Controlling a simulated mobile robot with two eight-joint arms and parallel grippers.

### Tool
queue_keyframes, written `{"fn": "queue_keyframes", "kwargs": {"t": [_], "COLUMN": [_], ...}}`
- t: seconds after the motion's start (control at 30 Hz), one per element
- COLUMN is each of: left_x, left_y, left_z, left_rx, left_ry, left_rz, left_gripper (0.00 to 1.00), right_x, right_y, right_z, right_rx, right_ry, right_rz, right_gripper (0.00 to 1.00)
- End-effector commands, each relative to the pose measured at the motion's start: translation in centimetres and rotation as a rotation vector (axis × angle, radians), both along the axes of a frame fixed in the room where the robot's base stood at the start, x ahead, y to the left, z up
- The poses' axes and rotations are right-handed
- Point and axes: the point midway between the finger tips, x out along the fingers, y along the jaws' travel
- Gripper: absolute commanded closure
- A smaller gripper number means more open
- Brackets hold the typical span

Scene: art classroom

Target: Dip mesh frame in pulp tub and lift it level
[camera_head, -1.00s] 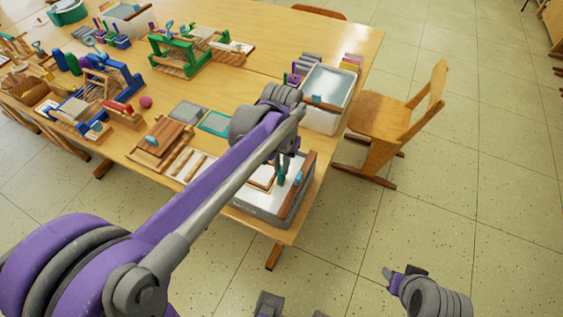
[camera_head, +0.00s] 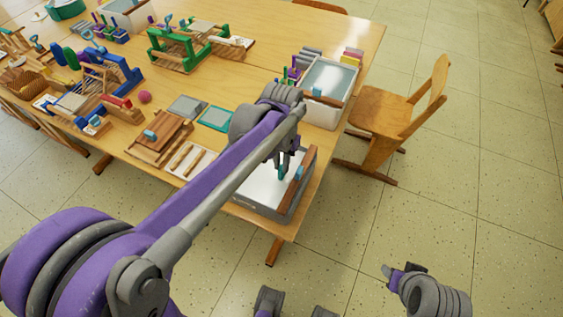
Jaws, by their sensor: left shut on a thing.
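The pulp tub (camera_head: 256,209) is a grey box of white pulp at the table's near right corner. My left gripper (camera_head: 284,166) is over the tub, shut on a small teal grip (camera_head: 283,173) that appears to belong to the mesh frame. The frame's wooden sides do not show now; the white pulp surface and my arm hide them, so its tilt cannot be told. A wooden bar with a blue piece (camera_head: 294,192) lies along the tub's right side. My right gripper (camera_head: 401,270) is over the floor at lower right, away from the table; its jaws are unclear.
A second grey tub (camera_head: 333,77) stands farther back at the right table edge. Wooden press boards (camera_head: 160,140), a white tray with rods (camera_head: 189,161) and teal and grey mesh panels lie left of my arm. A wooden chair (camera_head: 385,120) stands at the right.

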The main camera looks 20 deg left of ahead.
Motion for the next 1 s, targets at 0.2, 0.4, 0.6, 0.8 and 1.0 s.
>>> {"fn": "queue_keyframes", "kwargs": {"t": [0.2,0.4,0.6,0.8,1.0], "left_x": [0.0,0.0,0.0,0.0,0.0], "left_y": [0.0,0.0,0.0,0.0,0.0], "left_z": [0.0,0.3,1.3,2.3,3.3], "left_rx": [0.000,0.000,0.000,0.000,0.000], "left_ry": [0.000,0.000,0.000,0.000,0.000], "left_rz": [0.000,0.000,0.000,0.000,0.000], "left_gripper": [1.00,1.00,1.00,1.00,1.00], "right_x": [0.0,0.0,0.1,0.2,0.3], "right_y": [0.0,0.0,0.0,0.0,0.0], "right_z": [0.0,0.2,1.0,1.8,2.6], "right_rx": [0.000,0.000,0.000,0.000,0.000], "right_ry": [0.000,-0.001,-0.003,-0.006,-0.008], "right_rz": [0.000,0.000,0.000,0.000,0.000], "right_gripper": [0.53,0.53,0.53,0.53,0.53]}}
